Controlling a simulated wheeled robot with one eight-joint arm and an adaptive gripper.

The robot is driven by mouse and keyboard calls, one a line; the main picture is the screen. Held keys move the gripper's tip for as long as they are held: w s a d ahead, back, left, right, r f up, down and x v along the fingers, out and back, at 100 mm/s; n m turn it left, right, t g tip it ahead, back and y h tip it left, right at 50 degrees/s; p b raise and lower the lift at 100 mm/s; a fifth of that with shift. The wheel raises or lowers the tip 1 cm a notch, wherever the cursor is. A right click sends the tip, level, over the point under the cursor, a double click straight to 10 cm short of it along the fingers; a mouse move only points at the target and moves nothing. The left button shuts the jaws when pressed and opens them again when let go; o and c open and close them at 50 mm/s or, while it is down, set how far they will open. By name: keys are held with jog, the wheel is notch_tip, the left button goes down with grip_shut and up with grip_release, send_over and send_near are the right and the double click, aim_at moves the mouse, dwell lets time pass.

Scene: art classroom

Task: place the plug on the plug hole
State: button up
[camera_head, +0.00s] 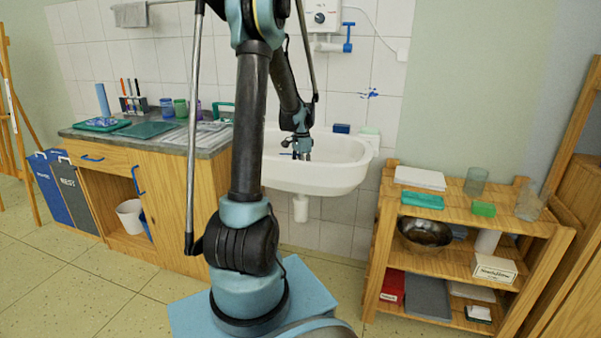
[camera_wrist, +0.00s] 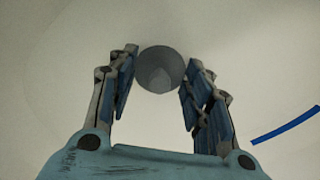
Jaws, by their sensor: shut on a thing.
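My gripper (camera_head: 302,154) points down inside the white sink basin (camera_head: 345,178). In the wrist view my gripper (camera_wrist: 158,72) has its two fingers on either side of a round grey plug (camera_wrist: 160,66) and is shut on it. The plug shows as a dark disc with a paler patch, against the pale basin surface. I cannot tell its height above the basin floor. I cannot make out the plug hole in either view; the plug or gripper may hide it.
A thin blue strip (camera_wrist: 286,125) lies on the basin, right of my fingers. A wooden shelf (camera_head: 455,215) stands right, a counter (camera_head: 205,150) left.

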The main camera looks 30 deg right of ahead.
jog(key=shift+f, duration=0.2)
jog(key=o, duration=0.9)
jog(key=shift+r, duration=0.15)
notch_tip(320, 180, up, 11)
jog(key=s+a+r+n, duration=0.1)
jog(key=a+r+n, duration=0.1)
jog(key=a, duration=0.4)
jog(key=s+a+r+n, duration=0.1)
jog(key=a+r+n, duration=0.1)
jog(key=a, duration=0.5)
jog(key=s+a+n+t, duration=0.1)
jog(key=s+a+n, duration=0.2)
jog(key=a, duration=0.4)
jog(key=s+a+n, duration=0.2)
jog(key=s+a, duration=0.1)
jog(key=a, duration=0.4)
jog(key=s+a+f+n+t, duration=0.1)
jog(key=s+a+f+n, duration=0.9)
jog(key=s+a, duration=0.3)
jog(key=shift+s+a+f, duration=0.2)
jog(key=shift+s+f, duration=0.2)
jog(key=shift+s, duration=0.7)
